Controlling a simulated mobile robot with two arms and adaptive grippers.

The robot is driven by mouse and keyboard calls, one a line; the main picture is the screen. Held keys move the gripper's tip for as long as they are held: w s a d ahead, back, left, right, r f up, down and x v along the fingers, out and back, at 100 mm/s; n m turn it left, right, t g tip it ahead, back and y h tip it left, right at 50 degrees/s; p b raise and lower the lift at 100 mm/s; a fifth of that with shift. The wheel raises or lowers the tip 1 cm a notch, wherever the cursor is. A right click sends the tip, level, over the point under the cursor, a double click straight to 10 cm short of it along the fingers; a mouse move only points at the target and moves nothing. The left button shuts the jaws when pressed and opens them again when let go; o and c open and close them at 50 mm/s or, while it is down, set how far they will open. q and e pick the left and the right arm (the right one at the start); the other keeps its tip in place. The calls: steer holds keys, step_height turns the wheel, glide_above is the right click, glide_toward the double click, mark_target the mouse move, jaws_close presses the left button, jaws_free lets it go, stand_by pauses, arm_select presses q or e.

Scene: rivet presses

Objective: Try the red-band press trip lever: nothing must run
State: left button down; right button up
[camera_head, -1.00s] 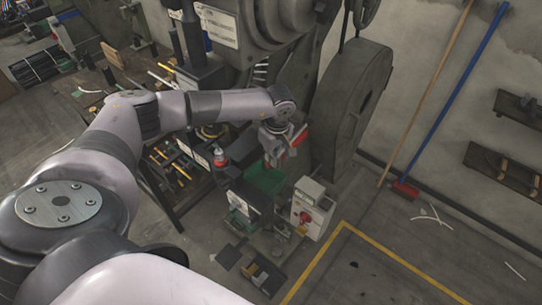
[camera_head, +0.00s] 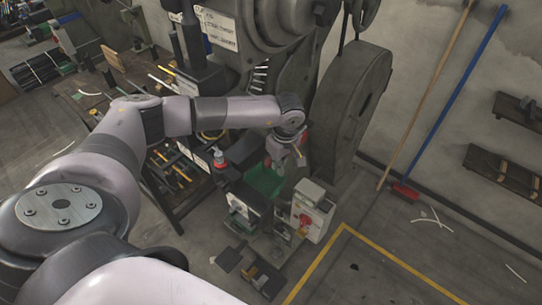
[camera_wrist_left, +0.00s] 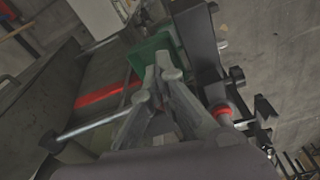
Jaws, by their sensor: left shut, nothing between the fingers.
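The press (camera_head: 345,105) is a large grey machine with a big round flywheel housing in the head view. Its red band (camera_wrist_left: 105,95) crosses the grey body at left in the left wrist view. A bright metal rod with a dark round end (camera_wrist_left: 90,128), which looks like the trip lever, lies below the band. My left gripper (camera_head: 285,158) hangs beside the press above a green bin. In the left wrist view its fingers (camera_wrist_left: 165,75) are shut and empty, right of the rod; contact with the rod cannot be told. My right gripper is out of view.
The green bin (camera_wrist_left: 150,55) lies just beyond the fingertips. A yellow line (camera_head: 385,258) marks open floor at right.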

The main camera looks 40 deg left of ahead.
arm_select(q)
step_height(320, 180, up, 12)
steer(key=d, duration=0.1)
stand_by(0.5)
steer(key=shift+s, duration=0.15)
